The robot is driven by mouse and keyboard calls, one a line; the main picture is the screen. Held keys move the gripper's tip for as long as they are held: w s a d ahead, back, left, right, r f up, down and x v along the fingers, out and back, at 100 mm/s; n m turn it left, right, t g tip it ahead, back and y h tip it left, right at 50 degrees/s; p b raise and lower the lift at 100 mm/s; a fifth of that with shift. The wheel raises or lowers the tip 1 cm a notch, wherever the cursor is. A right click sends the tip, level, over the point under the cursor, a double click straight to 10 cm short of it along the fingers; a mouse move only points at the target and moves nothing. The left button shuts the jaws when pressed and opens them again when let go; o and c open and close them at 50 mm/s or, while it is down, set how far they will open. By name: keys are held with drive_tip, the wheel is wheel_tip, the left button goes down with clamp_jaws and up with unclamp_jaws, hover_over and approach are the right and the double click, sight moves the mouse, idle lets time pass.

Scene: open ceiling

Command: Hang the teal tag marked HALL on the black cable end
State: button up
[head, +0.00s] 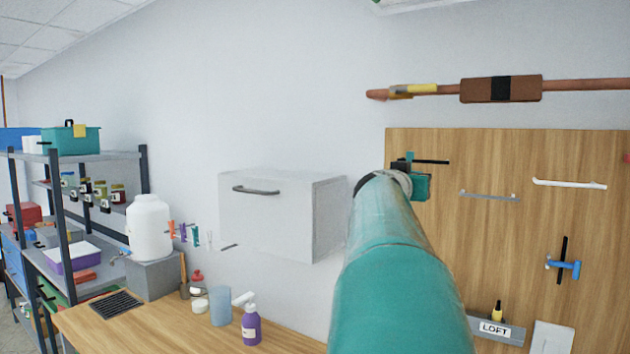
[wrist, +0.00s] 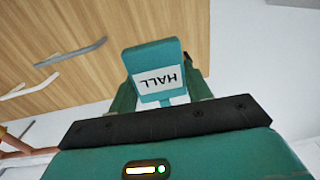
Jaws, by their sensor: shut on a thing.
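The teal tag (wrist: 152,57) with a white label reading HALL is between the fingers of my gripper (wrist: 158,80) in the wrist view. My gripper is shut on it, and the lettering appears upside down there. In the head view my gripper (head: 414,182) is in front of the wooden board's upper left, partly hidden by my arm. The black cable end (head: 432,161) sticks out sideways on the board just above and beside my gripper; its left part is hidden. I cannot tell whether the tag touches it.
A grey bar (head: 488,195) and a white bar (head: 568,183) are on the wooden board (head: 520,150), right of my gripper. A blue valve handle (head: 565,265) sits lower right. A copper pipe (head: 580,85) runs above. A white wall box (head: 270,215) stands left of my arm.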

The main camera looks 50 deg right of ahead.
drive_tip(key=x, duration=0.8)
drive_tip(key=shift+d, duration=0.3)
drive_tip(key=shift+s, duration=0.15)
drive_tip(key=shift+f, duration=0.75)
idle(1.5)
drive_tip(key=o, duration=1)
drive_tip(key=v, duration=1.4)
